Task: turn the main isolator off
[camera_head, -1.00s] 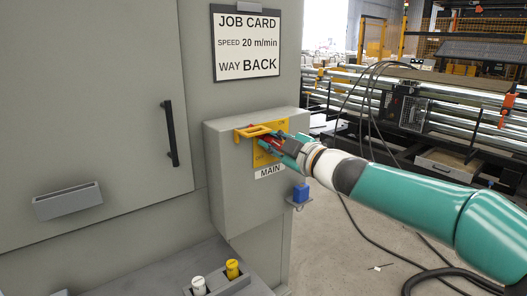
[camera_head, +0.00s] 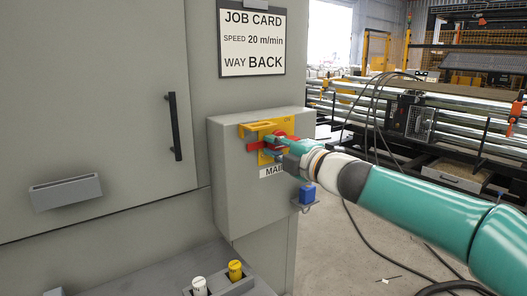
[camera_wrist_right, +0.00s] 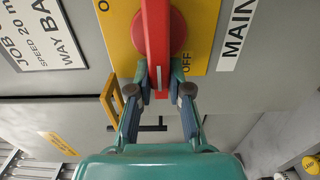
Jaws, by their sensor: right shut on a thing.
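The main isolator is a red rotary handle (camera_head: 254,146) on a yellow plate (camera_head: 285,125), on the front of a grey box (camera_head: 235,180). A MAIN label (camera_head: 270,172) sits below the plate. In the right wrist view the red handle (camera_wrist_right: 157,40) lies as a bar over its round red hub, with OFF printed beside it on the yellow plate (camera_wrist_right: 199,30). My right gripper (camera_head: 274,147) is at the handle, its fingertips (camera_wrist_right: 159,85) shut on either side of the bar's near end. It partly hides the plate and label. My left gripper is out of view.
A yellow bracket (camera_head: 258,127) juts out beside the handle. A blue padlock-like block (camera_head: 307,193) hangs at the box's lower right. A job card (camera_head: 252,40) is above. White (camera_head: 199,285) and yellow (camera_head: 235,270) knobs stand below. Cables lie on the floor at right.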

